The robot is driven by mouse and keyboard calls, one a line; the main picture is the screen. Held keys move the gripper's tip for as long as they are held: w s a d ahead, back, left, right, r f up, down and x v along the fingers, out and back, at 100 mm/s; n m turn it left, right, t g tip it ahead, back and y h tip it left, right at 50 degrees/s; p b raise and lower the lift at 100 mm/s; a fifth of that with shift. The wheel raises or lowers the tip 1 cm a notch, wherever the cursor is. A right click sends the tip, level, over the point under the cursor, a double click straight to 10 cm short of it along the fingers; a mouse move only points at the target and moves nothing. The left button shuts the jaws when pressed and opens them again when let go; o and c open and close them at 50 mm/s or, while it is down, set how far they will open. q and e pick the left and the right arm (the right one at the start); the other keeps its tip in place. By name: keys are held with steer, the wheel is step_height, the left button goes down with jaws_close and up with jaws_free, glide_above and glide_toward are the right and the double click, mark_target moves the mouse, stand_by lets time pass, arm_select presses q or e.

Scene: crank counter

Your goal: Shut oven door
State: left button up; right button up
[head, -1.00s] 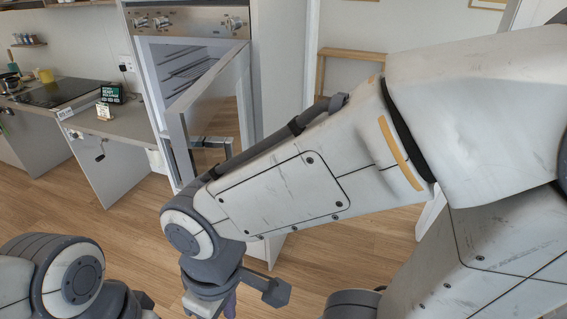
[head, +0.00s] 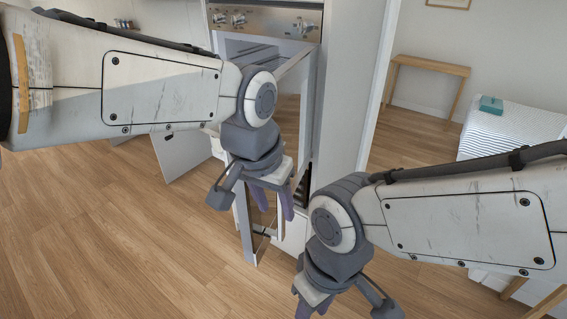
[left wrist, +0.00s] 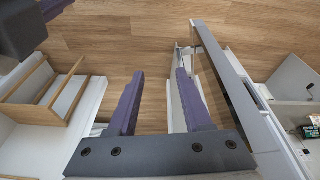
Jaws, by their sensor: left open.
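The oven (head: 265,22) is at the top middle of the head view, with its door (head: 288,118) standing open towards me. The door also shows in the left wrist view as a long panel (left wrist: 222,75) running down the right side. My left gripper (head: 268,208) is open in front of the door in the head view. In the left wrist view its fingers (left wrist: 160,78) are apart, and a pale handle bar (left wrist: 174,105) runs along the inner side of the right finger. I cannot tell whether they touch. My right gripper (head: 313,308) hangs low at the bottom, clear of the door, its fingertips partly cut off.
A counter side panel (head: 185,152) stands left of the oven. A wooden side table (head: 430,68) and a white-covered surface with a teal box (head: 491,105) are at the right. Wooden floor (head: 110,240) is clear at the lower left.

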arm_select(q)
steer(key=w+r+n+t, duration=0.1)
steer(key=w+r+t, duration=0.1)
steer(key=w+r, duration=0.6)
steer(key=p+x, duration=0.2)
steer(key=x, duration=0.9)
steer(key=shift+a+f+p, duration=0.2)
steer(key=shift+f+p, duration=0.2)
jaws_close()
stand_by(0.6)
